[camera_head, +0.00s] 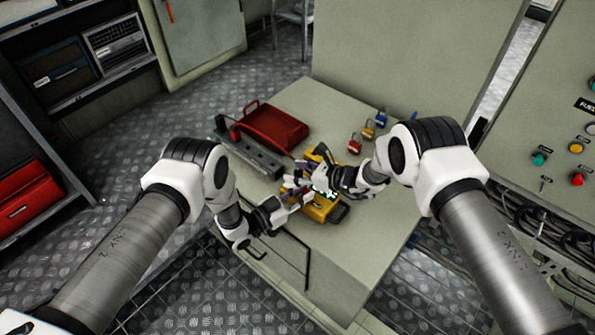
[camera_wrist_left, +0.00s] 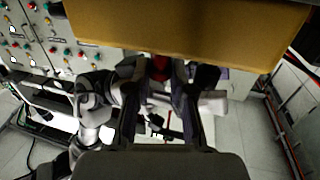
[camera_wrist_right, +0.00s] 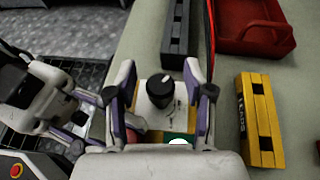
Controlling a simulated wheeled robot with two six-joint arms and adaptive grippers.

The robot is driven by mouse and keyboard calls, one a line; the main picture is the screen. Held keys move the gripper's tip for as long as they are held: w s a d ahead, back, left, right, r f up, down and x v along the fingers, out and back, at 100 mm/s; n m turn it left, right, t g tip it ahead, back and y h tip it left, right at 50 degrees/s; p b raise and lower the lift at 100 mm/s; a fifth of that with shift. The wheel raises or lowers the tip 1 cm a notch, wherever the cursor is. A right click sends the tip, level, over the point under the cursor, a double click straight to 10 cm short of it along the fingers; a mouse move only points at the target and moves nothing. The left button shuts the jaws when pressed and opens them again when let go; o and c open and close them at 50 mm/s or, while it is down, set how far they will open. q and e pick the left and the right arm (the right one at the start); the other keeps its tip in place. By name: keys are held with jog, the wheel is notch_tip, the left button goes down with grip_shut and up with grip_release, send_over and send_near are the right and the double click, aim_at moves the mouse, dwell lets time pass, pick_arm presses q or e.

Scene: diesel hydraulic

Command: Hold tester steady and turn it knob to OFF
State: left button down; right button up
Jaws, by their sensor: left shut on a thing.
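The yellow tester (camera_head: 322,209) lies on the table, partly hidden by both grippers. In the right wrist view its black knob (camera_wrist_right: 160,92) sits on a pale panel, its white mark toward the top; no OFF label is readable. My left gripper (camera_head: 292,197) is shut on the tester at its left side. In the left wrist view, a broad yellow surface (camera_wrist_left: 190,28), likely the tester, hides much of the grip. My right gripper (camera_wrist_right: 166,95) is over the panel, open, one finger on each side of the knob with gaps visible.
Several coloured padlocks (camera_head: 367,132) stand behind. A control panel (camera_head: 550,140) is at right. The table's front right is clear.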

grip_shut()
jog(key=shift+n+g+y, duration=0.4)
jog(key=shift+n+g, duration=0.6)
jog(key=shift+g, duration=0.1)
jog(key=shift+o, duration=1.1)
grip_release()
